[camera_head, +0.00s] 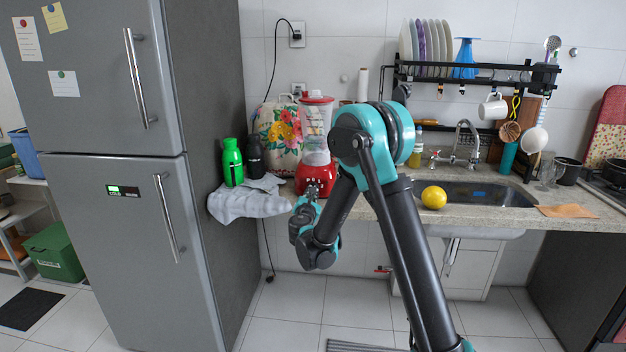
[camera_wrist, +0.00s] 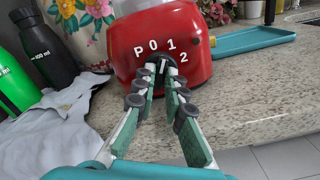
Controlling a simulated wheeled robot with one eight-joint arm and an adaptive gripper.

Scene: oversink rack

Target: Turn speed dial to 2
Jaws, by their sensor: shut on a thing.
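The blender has a red base (camera_head: 322,173) and a clear jar, and it stands on the counter left of the sink. In the wrist view its red base (camera_wrist: 125,72) shows the white marks P, 0, 1 and 2 in an arc above the speed dial (camera_wrist: 163,66). The dial is dark with a pale pointer line; the fingers partly hide it, so I cannot tell exactly which mark it points to. My gripper (camera_wrist: 160,78) is shut on the dial from the front. In the head view my gripper (camera_head: 311,190) is at the base's front.
A green bottle (camera_head: 232,162) and a black bottle (camera_head: 255,157) stand left of the blender by a grey cloth (camera_head: 245,203). A floral bag (camera_head: 277,130) is behind. A teal tray (camera_wrist: 250,40) lies right of the base. The fridge (camera_head: 120,180) stands left.

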